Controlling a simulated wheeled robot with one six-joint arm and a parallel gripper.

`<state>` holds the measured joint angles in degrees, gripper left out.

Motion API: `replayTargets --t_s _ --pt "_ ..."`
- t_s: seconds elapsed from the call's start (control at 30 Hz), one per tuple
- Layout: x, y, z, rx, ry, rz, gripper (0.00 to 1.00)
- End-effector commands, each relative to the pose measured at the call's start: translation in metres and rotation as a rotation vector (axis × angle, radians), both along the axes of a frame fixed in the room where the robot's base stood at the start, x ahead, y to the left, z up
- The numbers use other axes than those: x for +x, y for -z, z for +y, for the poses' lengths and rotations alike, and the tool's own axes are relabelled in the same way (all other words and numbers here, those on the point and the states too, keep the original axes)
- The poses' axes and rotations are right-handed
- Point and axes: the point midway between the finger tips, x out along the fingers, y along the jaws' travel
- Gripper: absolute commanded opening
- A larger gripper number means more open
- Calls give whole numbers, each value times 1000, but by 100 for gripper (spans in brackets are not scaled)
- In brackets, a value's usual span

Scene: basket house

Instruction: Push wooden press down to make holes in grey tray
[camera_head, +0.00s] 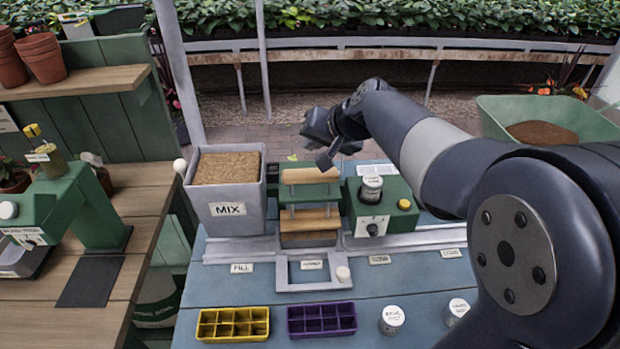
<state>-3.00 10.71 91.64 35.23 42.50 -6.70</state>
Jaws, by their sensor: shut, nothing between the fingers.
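The wooden press (310,175) stands at the middle of the blue table, with a wooden top board above green parts and a lower wooden block. A dark grey edge, possibly the grey tray (308,241), shows under the lower block; its inside is hidden, so I cannot tell whether it has holes. My gripper (326,158) is shut and empty. It appears just above and behind the top board's right end; I cannot tell whether it touches.
A grey MIX bin (228,222) full of soil stands left of the press. A green dispenser box (382,208) stands close on the right. Yellow (233,323) and purple (322,319) cell trays lie in front, beside two white-lidded jars (392,320).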

Motion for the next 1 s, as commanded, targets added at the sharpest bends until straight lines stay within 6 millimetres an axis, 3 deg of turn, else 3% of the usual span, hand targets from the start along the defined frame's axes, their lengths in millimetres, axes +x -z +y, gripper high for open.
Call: replayTargets --t_s 0.03,0.1,0.3,1.0 --pt "0 15 0 1 0 1 0" --pt "0 25 0 -1 0 1 0" --pt "0 42 0 -1 -1 0 0" --pt "0 44 0 -1 -1 0 0"
